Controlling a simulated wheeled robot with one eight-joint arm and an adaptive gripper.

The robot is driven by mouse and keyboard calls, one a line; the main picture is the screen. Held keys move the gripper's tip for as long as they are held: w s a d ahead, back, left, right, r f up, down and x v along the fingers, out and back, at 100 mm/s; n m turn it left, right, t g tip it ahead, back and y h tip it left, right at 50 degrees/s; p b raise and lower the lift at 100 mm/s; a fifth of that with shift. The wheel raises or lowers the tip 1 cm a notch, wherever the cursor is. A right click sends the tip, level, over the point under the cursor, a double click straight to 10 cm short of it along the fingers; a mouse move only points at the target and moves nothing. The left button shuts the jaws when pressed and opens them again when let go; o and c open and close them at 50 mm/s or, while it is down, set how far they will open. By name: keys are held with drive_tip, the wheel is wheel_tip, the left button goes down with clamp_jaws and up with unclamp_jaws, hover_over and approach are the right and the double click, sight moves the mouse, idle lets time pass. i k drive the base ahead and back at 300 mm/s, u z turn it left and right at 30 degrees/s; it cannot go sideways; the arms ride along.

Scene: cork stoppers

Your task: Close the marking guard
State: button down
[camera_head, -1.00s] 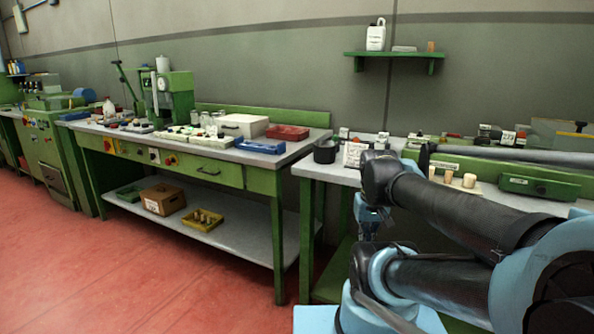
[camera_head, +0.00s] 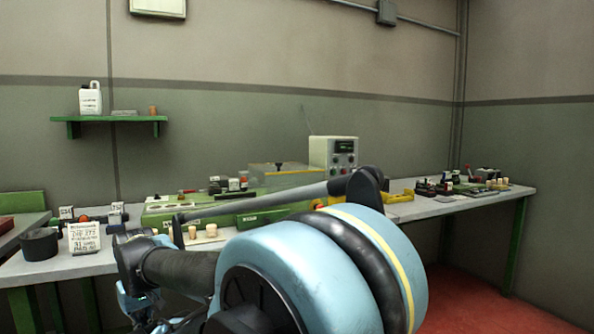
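A low green machine (camera_head: 160,212) lies along the bench behind my arm. At its right end stands a boxy, greyish see-through cover (camera_head: 284,176) with a yellowish lower part and a dark knob on top. It may be the marking guard, and I cannot tell whether it is open or shut. My arm hides the front of this area. My gripper (camera_head: 137,303) hangs at the lower left, below the bench front and well apart from the cover. It is small and partly hidden, so its finger state is unclear.
Cork stoppers (camera_head: 211,230) stand on the bench behind my arm. A dark cup (camera_head: 39,244) and a written card (camera_head: 84,237) are at the left. A control box (camera_head: 333,155) stands behind the cover. Small items lie on the right bench (camera_head: 440,205). Red floor is free at the right.

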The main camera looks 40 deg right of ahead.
sight(284, 176)
drive_tip(key=z, duration=1.5)
